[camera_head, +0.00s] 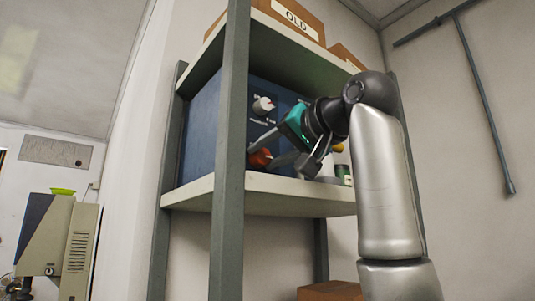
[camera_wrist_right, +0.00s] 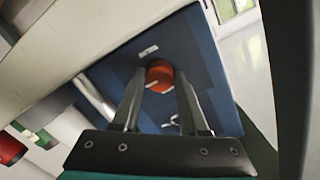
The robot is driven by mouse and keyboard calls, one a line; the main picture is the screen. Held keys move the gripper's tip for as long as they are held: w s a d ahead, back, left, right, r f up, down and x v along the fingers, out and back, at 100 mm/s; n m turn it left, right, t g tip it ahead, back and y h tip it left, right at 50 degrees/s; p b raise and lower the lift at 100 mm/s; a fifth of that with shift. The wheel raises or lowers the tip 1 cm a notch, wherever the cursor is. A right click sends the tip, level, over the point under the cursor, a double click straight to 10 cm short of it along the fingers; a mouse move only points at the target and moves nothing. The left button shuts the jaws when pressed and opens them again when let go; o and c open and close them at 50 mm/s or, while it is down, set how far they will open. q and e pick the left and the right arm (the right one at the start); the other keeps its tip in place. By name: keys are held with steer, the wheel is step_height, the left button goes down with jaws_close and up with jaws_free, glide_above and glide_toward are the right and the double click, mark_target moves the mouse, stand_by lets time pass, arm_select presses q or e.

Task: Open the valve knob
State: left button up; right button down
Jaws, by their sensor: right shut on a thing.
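An orange-red valve knob (camera_head: 260,158) sits low on the front of a blue box (camera_head: 203,130) on the shelf. In the right wrist view the knob (camera_wrist_right: 160,73) lies between the two fingertips and carries a white mark. My right gripper (camera_head: 274,160) reaches it from the right and is shut on it; the right wrist view shows the gripper (camera_wrist_right: 160,82) with a finger on each side of the knob. A pale grey knob (camera_head: 263,105) is above it on the same panel. My left gripper is not in view.
A grey shelf post (camera_head: 231,150) stands close to the left of the knob. The upper shelf board (camera_head: 290,42) is above my right arm, the lower board (camera_head: 270,187) below. A green-labelled can (camera_head: 343,174) stands right of the gripper. Cardboard boxes (camera_head: 290,18) sit on top.

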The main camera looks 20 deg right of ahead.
steer(key=shift+c, duration=2.2)
jaws_free()
steer(key=b+v, duration=0.4)
steer(key=v, duration=1.1)
steer(key=shift+s, duration=0.15)
steer(key=shift+d, duration=0.1)
